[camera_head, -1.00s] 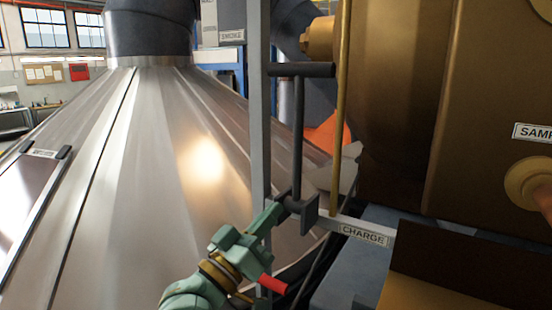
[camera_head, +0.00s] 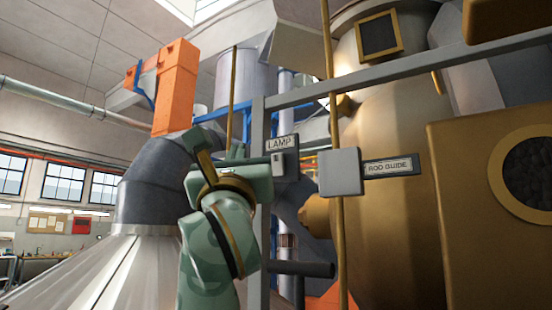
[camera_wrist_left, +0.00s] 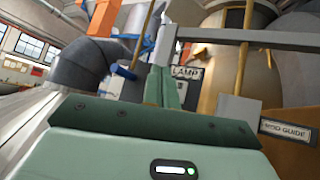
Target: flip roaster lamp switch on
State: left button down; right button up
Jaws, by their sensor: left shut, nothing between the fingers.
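The lamp switch box (camera_head: 287,169), dark with a LAMP label (camera_head: 279,143) above it, is mounted on a grey upright post. A small pale part, perhaps the switch lever, shows on its left side; its position is too small to tell. My left gripper (camera_head: 237,152) is raised just left of the box, shut and empty, and I cannot tell whether it touches it. In the left wrist view the shut fingers (camera_wrist_left: 163,85) point up beside the LAMP label (camera_wrist_left: 187,73) and partly cover the box. My right gripper is not in view.
A grey ROD GUIDE block (camera_head: 340,172) and a thin brass rod (camera_head: 333,110) stand right of the switch. A grey crossbar (camera_head: 400,75) runs above. A dark handle bar (camera_head: 302,269) sticks out below. The large brass drum (camera_head: 395,190) fills the right.

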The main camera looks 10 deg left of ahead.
aim_at(278, 165)
pick_arm(q)
jog(key=shift+w, duration=0.15)
jog(key=shift+w, duration=0.1)
jog(key=w+d+r+p, duration=0.1)
jog(key=w+d+p, duration=0.2)
jog(key=w, duration=0.4)
jog(key=shift+w+r+p, duration=0.15)
jog(key=shift+w+p, duration=0.25)
jog(key=shift+p, duration=0.05)
dwell(1.8)
jog(key=shift+w+d+p, duration=0.1)
jog(key=shift+w+p, duration=0.2)
jog(key=shift+w, duration=0.1)
